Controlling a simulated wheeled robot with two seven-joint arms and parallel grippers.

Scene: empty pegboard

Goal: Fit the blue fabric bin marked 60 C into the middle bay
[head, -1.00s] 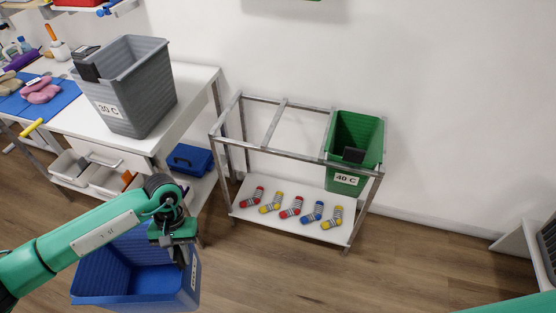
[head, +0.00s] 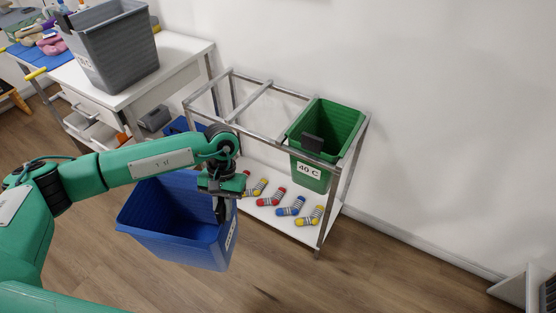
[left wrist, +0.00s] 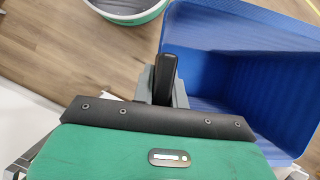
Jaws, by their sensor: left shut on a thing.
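The blue fabric bin (head: 160,222) hangs from my left gripper (head: 221,207) in the head view, tilted, in front of the rack's left part. The gripper is shut on its right-hand rim, near a white label (head: 231,234) too oblique to read. The bin looks empty; its blue inside also shows in the left wrist view (left wrist: 225,38), beside the dark finger (left wrist: 163,78). The metal rack (head: 254,100) has three bays along its top. The middle and left bays are empty; the green bin (head: 311,150) marked 40 C hangs in the right one. My right gripper is out of view.
Several striped socks (head: 271,195) lie on the rack's white lower shelf (head: 283,222). A grey bin (head: 115,52) stands on the white workbench (head: 178,58) left of the rack. Open floor lies in front and to the right.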

